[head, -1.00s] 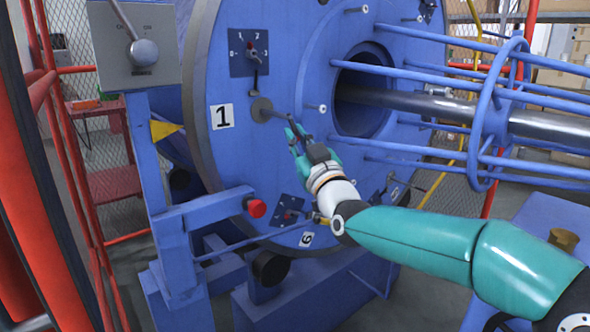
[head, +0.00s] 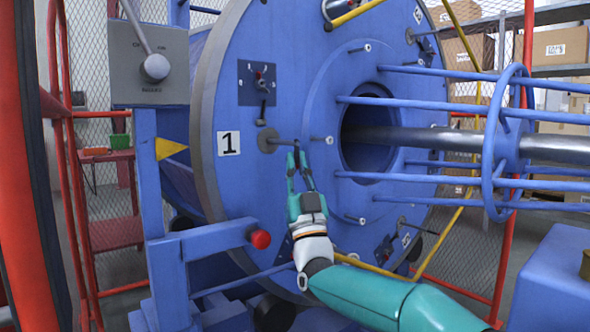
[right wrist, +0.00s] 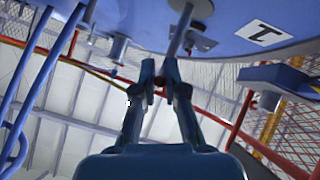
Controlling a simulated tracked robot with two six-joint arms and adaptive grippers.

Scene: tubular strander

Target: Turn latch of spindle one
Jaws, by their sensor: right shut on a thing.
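The spindle one latch is a grey round hub (head: 267,140) with a thin rod handle (head: 284,141) pointing right, on the blue drum face beside the "1" label (head: 229,143). My right gripper (head: 297,152) comes up from below and is shut on the outer end of the rod. In the right wrist view, the rod (right wrist: 182,32) runs from the hub (right wrist: 193,8) down to the fingertips (right wrist: 160,72). The fingers partly hide the rod's end. My left gripper is not in view.
A dial plate (head: 257,83) with a small lever sits above the latch. A peg (head: 327,140) stands out just right of my fingers, near the drum's central opening. Blue cage bars (head: 425,178) project to the right. A red button (head: 260,239) is at lower left.

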